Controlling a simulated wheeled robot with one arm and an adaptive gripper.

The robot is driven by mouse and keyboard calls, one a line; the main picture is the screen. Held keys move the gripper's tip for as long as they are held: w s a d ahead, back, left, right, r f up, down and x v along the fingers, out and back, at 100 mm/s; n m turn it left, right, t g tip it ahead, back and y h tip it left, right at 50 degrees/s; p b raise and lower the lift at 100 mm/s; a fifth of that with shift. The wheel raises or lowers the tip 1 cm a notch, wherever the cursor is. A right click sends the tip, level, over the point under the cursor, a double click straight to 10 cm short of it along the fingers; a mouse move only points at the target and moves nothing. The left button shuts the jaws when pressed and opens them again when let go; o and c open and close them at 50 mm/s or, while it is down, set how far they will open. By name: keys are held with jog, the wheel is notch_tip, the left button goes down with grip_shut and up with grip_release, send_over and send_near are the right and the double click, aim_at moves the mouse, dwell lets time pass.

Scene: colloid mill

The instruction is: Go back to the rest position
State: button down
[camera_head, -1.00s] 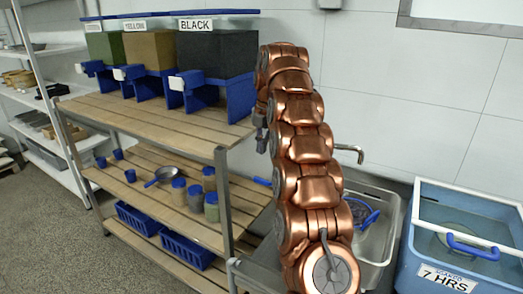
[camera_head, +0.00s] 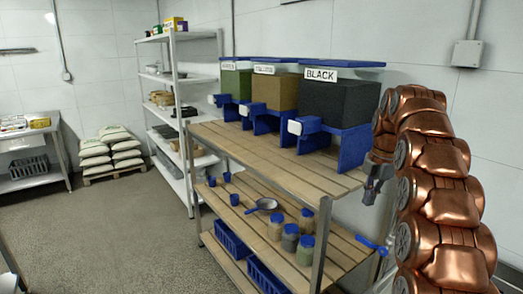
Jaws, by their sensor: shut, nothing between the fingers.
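My copper-coloured arm stands upright at the right of the head view and bends over at the top. My gripper (camera_head: 372,190) is small and grey and hangs down at the arm's left side, beside the right end of the wooden rack's top shelf. It appears shut and empty. Its fingertips are small in this view and nothing hangs from them.
A rack with wooden shelves (camera_head: 230,140) carries several dispensers, one labelled BLACK (camera_head: 340,103). Its lower shelf holds lidded jars (camera_head: 290,238), a pan (camera_head: 265,204) and blue cups. White shelving (camera_head: 168,140) and stacked sacks (camera_head: 110,150) stand behind. Open floor (camera_head: 120,230) lies left.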

jog(key=s+a+f+m, duration=0.1)
jog(key=s+a+m, duration=0.3)
jog(key=s, duration=0.3)
jog(key=s+a+m+g, duration=0.1)
jog(key=s+a+m, duration=0.25)
jog(key=s, duration=0.25)
jog(key=s+a+f+m, duration=0.1)
jog(key=s+a+m, duration=0.25)
jog(key=s, duration=0.35)
jog(key=s+a+f+m, duration=0.1)
jog(key=s+f+m, duration=0.4)
jog(key=s, duration=0.7)
jog(key=s+a+f+m+g, duration=0.1)
jog(key=s+f+m, duration=0.4)
jog(key=s, duration=0.7)
jog(key=shift+a+f+m+g+h, duration=0.3)
jog(key=shift+a+f+m+h, duration=0.1)
jog(key=shift+m, duration=0.3)
jog(key=shift+d, duration=0.1)
